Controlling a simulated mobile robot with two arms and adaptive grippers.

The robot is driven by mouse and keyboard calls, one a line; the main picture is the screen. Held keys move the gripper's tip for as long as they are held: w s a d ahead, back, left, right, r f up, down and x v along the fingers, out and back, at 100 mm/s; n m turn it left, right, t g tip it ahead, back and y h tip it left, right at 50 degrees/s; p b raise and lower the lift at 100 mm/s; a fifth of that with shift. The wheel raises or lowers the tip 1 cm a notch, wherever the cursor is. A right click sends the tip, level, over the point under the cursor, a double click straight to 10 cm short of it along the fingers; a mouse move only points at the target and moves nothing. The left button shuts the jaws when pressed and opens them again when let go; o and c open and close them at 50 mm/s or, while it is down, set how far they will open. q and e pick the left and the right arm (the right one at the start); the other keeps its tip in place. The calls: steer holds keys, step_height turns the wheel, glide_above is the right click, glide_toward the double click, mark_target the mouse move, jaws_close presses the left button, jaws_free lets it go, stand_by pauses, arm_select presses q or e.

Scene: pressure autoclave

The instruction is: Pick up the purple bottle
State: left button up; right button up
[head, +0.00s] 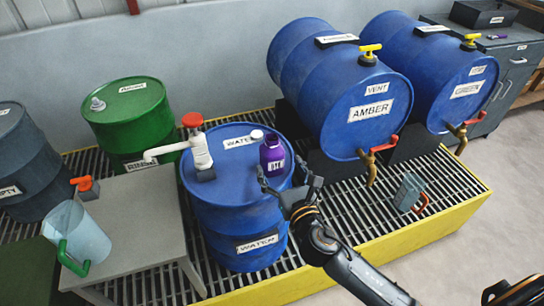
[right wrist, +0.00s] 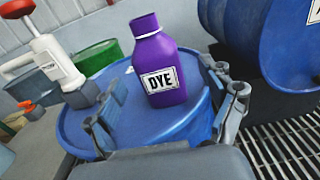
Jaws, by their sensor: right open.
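The purple bottle (head: 272,160) stands upright on top of the blue WATER drum (head: 222,186). In the right wrist view the bottle (right wrist: 158,75) has a white ring at its neck and a label reading DYE. My right gripper (head: 286,183) is open just in front and to the right of the bottle in the head view. In the right wrist view its two fingers (right wrist: 160,118) are spread, with the bottle beyond and between them. I cannot tell whether either finger touches it. My left gripper does not clearly show.
The blue AMBER drum (head: 350,85) lies at the right behind. A grey table (head: 140,215) holds a clear jug (head: 78,235).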

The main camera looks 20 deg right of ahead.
mark_target(272, 153)
steer(key=shift+w+a+r, duration=0.1)
steer(key=shift+w+a, duration=0.05)
steer(key=shift+w, duration=1.25)
steer(key=shift+w+a, duration=0.1)
steer(key=shift+w, duration=1.25)
steer(key=c, duration=1.5)
arm_select(q)
steer(key=shift+w+r, duration=0.3)
steer(key=shift+w, duration=0.05)
arm_select(e)
steer(key=shift+r, duration=0.15)
